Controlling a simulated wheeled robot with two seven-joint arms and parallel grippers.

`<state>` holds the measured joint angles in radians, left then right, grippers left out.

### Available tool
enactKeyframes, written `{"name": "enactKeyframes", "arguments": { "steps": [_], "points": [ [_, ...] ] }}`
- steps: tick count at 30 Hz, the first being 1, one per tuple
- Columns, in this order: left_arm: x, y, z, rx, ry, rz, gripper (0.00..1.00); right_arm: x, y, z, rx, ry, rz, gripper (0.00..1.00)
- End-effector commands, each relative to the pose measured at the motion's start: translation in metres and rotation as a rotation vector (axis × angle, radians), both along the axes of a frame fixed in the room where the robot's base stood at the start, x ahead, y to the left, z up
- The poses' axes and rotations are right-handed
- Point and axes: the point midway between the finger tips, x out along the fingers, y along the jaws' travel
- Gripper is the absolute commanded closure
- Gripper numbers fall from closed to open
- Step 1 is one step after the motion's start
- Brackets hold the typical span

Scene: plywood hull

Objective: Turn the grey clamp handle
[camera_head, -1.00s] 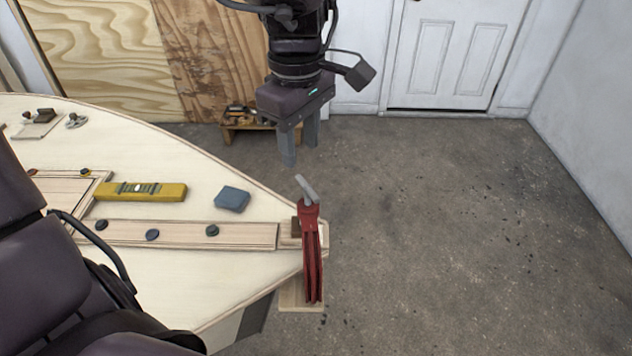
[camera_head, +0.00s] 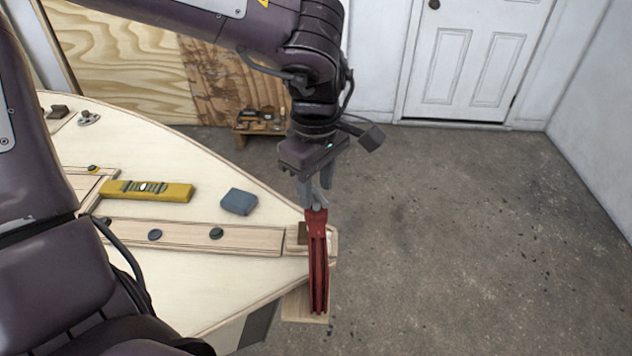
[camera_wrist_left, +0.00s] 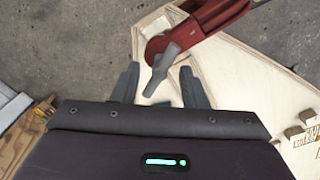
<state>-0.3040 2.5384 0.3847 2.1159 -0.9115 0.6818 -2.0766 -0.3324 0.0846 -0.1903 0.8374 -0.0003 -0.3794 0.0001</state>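A red clamp (camera_head: 317,262) grips the pointed tip of the plywood hull and stands upright there. Its grey clamp handle (camera_wrist_left: 163,68) is a short bar on the clamp's top, lying slanted in the left wrist view. My left gripper (camera_head: 316,200) points down over the clamp's top. In the left wrist view its two fingers (camera_wrist_left: 160,88) are apart, with the handle's lower end between them and a gap on both sides. In the head view the fingers partly hide the handle. My right gripper is not in view.
The plywood hull (camera_head: 190,270) carries a yellow level (camera_head: 147,190), a blue-grey block (camera_head: 239,201), and a wooden strip with dark knobs. A small wooden stool with tools (camera_head: 262,122) stands behind. The floor to the right is clear.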

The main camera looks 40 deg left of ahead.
Motion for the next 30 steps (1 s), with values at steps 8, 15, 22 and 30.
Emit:
{"name": "enactKeyframes", "arguments": {
  "steps": [8,15,22,30],
  "points": [
    [0.0000,0.0000,0.0001,0.000,0.000,0.000,0.87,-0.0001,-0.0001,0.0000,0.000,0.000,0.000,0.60],
    [0.0000,0.0000,0.0002,0.000,0.000,0.001,1.00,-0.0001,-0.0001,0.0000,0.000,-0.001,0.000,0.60],
    [0.0001,0.0001,0.0000,0.001,-0.001,0.038,1.00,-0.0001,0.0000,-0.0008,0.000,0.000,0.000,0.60],
    [0.0001,0.0002,-0.0006,0.001,-0.002,0.200,1.00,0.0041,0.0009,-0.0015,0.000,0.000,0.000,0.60]
  ]
}}
